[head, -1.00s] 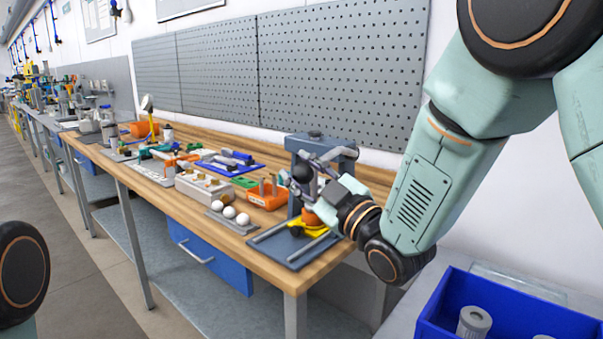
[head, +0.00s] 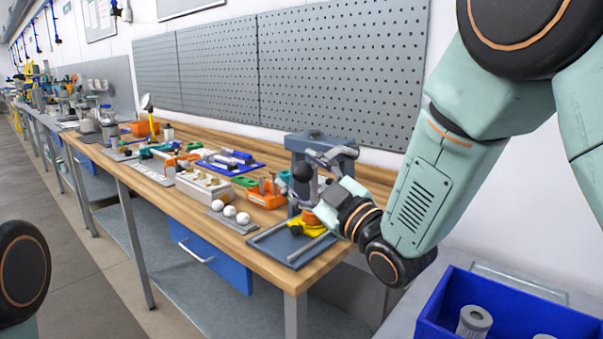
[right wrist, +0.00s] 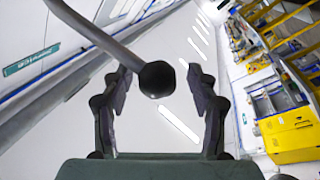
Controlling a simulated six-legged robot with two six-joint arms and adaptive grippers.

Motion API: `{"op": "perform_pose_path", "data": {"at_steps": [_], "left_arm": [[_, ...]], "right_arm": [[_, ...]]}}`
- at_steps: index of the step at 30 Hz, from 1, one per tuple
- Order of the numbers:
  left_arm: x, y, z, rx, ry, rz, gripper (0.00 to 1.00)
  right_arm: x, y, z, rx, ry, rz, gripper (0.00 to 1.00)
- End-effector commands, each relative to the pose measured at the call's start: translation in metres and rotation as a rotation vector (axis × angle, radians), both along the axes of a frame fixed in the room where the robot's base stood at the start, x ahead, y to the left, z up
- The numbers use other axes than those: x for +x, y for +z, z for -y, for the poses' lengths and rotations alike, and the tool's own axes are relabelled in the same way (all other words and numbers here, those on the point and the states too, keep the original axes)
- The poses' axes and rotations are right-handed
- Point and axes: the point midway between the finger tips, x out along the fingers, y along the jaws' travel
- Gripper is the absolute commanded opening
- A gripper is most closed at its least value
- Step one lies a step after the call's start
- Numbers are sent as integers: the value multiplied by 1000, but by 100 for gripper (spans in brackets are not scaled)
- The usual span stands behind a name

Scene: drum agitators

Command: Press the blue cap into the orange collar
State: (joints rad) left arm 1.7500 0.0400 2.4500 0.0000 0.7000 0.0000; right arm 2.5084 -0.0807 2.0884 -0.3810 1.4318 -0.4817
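A grey bench press (head: 322,146) stands at the near end of the wooden bench. Its lever ends in a black ball knob (head: 303,173). My right gripper (head: 322,168) is at the knob. In the right wrist view, the knob (right wrist: 157,79) on its grey rod lies between the two spread fingers, with a gap on each side. An orange part (head: 308,217), probably the collar, sits at the yellow fixture (head: 306,229) under the press, partly behind my right wrist. I cannot make out the blue cap. My left gripper is out of view.
The grey base plate (head: 285,250) has rails. White balls on a plate (head: 229,211), an orange bin (head: 267,196) and a blue tray (head: 232,161) stand to the left. A blue crate (head: 520,300) is at the lower right. A pegboard (head: 340,70) backs the bench.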

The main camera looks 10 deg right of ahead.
Motion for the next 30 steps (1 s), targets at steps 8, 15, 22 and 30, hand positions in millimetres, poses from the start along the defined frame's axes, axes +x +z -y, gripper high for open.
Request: {"op": "perform_pose_path", "data": {"at_steps": [8,15,22,30], "left_arm": [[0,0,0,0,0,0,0],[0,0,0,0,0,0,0],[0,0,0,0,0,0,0],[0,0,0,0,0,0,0]], "right_arm": [[-15,-7,9,3,-4,-13,59],[-55,-15,28,6,-5,-9,59],[-84,-21,41,6,-3,-4,59],[-103,-25,49,2,-2,-1,59]]}}
